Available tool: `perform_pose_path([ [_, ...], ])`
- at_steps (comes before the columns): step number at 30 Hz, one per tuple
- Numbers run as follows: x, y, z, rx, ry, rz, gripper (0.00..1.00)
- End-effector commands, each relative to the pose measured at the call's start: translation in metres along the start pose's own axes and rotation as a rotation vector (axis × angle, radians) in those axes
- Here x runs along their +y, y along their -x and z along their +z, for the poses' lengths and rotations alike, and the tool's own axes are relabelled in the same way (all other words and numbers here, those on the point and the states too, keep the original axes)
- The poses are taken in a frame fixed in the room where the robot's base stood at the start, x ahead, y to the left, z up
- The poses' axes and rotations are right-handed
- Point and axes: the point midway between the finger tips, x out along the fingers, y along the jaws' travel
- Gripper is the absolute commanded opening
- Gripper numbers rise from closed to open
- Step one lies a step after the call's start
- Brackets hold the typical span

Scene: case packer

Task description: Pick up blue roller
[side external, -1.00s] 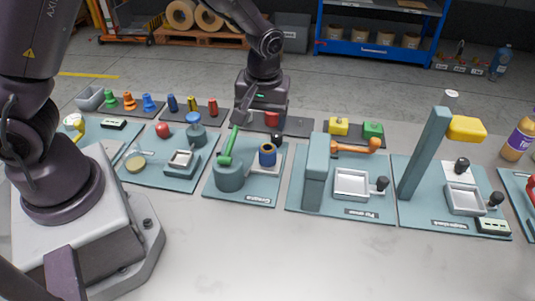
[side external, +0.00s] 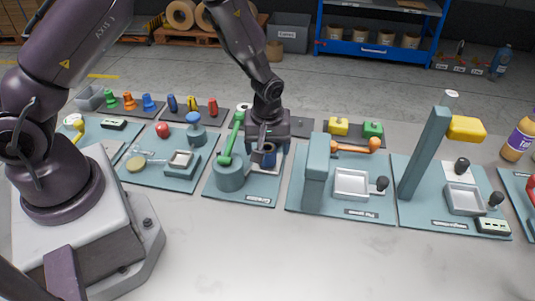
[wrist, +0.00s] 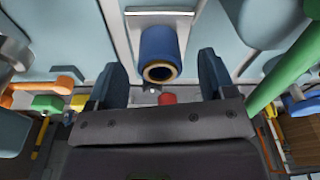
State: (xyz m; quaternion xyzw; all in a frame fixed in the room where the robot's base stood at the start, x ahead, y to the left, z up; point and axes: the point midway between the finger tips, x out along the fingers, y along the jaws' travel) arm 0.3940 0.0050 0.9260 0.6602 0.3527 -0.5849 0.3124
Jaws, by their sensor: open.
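A blue roller (side external: 269,159), a hollow blue cylinder with a tan inner ring, stands at the station with the green arm, partly hidden by my gripper. In the wrist view the blue roller (wrist: 158,48) is near the top centre, with its tan-ringed end towards me. My gripper (side external: 266,148) is low over that station, close to the roller. In the wrist view my gripper (wrist: 161,76) is open, with one dark finger on each side of the roller's near end. I cannot tell whether either finger touches it.
The green arm (side external: 233,138) stands just left of my gripper, and a grey-blue post (side external: 316,172) stands to the right. Small blue (side external: 172,103), yellow and red pieces sit on a dark tray behind. The front of the table is clear.

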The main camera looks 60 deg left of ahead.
Motion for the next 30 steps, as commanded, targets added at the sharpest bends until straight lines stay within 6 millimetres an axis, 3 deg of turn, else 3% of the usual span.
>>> perform_pose_path([
  [4,0.000,-0.020,0.000,-0.001,0.001,-0.002,0.76],
  [13,0.000,-0.024,0.000,0.000,0.000,0.001,0.76],
  [20,0.000,-0.023,0.000,0.000,0.000,0.000,0.23],
  [23,0.000,-0.023,0.000,0.000,0.000,0.001,0.18],
  [30,0.001,-0.021,-0.001,0.001,0.000,0.001,0.18],
])
